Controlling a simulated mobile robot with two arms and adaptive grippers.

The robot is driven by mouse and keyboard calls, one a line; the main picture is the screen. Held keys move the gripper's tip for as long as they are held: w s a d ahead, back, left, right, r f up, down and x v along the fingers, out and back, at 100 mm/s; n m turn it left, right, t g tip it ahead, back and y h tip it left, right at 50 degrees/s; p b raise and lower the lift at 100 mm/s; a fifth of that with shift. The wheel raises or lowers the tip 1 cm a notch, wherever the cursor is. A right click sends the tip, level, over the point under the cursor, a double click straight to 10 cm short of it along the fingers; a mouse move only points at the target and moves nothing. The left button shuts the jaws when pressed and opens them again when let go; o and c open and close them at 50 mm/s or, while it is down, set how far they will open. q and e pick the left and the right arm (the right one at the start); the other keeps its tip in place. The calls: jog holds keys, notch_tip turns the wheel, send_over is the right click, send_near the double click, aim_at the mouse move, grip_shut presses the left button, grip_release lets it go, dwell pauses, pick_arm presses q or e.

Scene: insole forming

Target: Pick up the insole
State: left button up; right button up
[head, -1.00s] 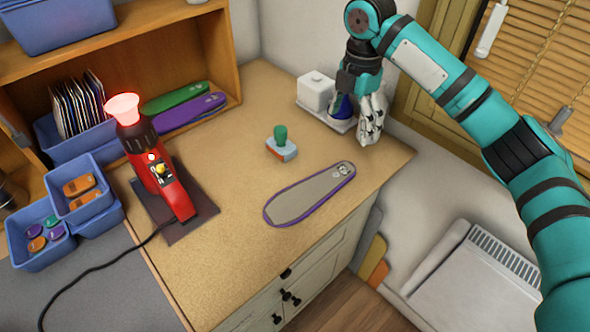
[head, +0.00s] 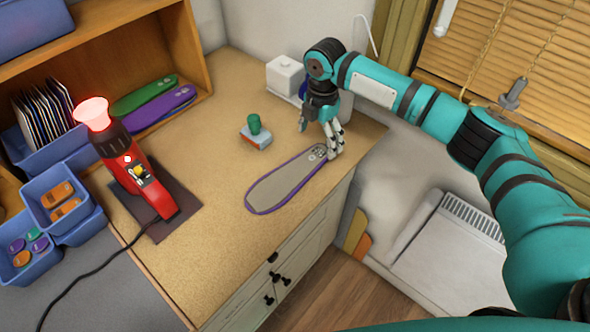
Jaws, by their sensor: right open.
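The insole (head: 285,184), grey with a purple rim, lies flat on the wooden counter near its front right edge. Its narrower end points to the upper right. My right gripper (head: 320,150) is open, fingers pointing down, at that narrower end. One finger overlaps the end of the insole in the picture; I cannot tell whether it touches. Nothing shows between the fingers. My left gripper is not in the head view.
A stamp with a green handle (head: 254,125) stands behind the insole. A red heat tool (head: 140,172) with a glowing top stands on a dark mat at left. Blue bins (head: 66,212) sit further left. A white box (head: 285,75) is behind my right gripper. The counter's front middle is clear.

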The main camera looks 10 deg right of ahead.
aim_at(317, 153)
jog(key=f, duration=0.2)
jog(key=f+p, duration=0.1)
jog(key=shift+s+f, duration=0.2)
jog(key=shift+f, duration=0.65)
jog(key=c, duration=1.1)
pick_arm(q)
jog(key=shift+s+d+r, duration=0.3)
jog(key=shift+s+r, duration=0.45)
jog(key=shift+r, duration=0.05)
